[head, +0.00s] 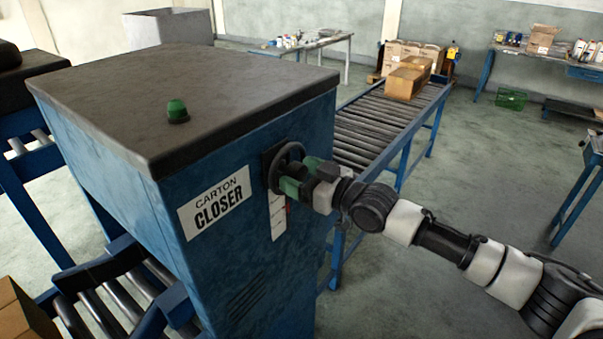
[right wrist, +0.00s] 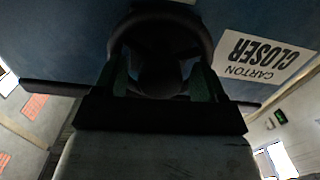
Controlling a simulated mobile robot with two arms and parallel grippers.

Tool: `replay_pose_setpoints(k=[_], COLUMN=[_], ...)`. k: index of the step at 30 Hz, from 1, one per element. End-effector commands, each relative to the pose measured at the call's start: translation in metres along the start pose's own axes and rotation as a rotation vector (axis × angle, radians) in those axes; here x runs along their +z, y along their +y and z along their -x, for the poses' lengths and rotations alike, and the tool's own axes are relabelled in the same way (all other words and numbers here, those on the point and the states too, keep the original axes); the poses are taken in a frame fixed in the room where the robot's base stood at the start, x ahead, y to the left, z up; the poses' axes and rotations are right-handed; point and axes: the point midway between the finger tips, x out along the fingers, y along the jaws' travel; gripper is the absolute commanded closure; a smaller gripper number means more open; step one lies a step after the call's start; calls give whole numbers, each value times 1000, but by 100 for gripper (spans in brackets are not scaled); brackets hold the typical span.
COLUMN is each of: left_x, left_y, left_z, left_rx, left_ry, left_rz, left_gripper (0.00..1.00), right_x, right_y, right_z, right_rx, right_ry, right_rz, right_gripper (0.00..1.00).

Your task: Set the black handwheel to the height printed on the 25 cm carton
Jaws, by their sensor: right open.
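The black handwheel (head: 287,153) is mounted on the side of the blue carton closer (head: 255,240), right of its "CARTON CLOSER" label. A white scale strip (head: 277,217) with a red mark sits below the wheel, partly covered by my gripper; its figures are too small to read. My right gripper (head: 290,178) is open at the wheel, its green fingers close to the hub. In the right wrist view the handwheel (right wrist: 160,22) lies ahead, with the open fingers on either side of its middle; contact cannot be told. My left gripper is out of view. No height print on a carton is readable.
A brown carton (head: 22,315) shows at the bottom left beside the infeed rollers (head: 105,310). More cartons (head: 405,82) stand at the far end of the roller conveyor (head: 375,125). A green button (head: 177,111) is on the closer's top. Floor to the right is open.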

Motion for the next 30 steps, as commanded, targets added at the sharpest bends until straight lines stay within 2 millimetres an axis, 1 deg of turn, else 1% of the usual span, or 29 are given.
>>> replay_pose_setpoints(k=[2, 5, 9, 12, 17, 22, 26, 30], left_x=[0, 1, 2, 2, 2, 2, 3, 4], left_y=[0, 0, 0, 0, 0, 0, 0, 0], left_z=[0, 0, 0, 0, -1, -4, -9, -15], left_rx=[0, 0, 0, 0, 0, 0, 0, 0], left_ry=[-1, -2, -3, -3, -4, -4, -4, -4], left_rz=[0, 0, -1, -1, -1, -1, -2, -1], left_gripper=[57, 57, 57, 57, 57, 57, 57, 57], right_x=[0, 0, 0, 0, 0, 1, 2, 2], right_y=[0, 0, 0, 0, 0, 0, -1, -1], right_z=[0, 0, 0, 0, 0, 0, 0, 0], right_rx=[0, 0, 0, 0, 0, 0, -1, -1], right_ry=[0, 1, 1, 1, 1, 2, 1, 2], right_rz=[0, 0, 0, -1, -8, -52, -121, -229], right_gripper=[29, 42, 64, 78, 78, 78, 78, 78])
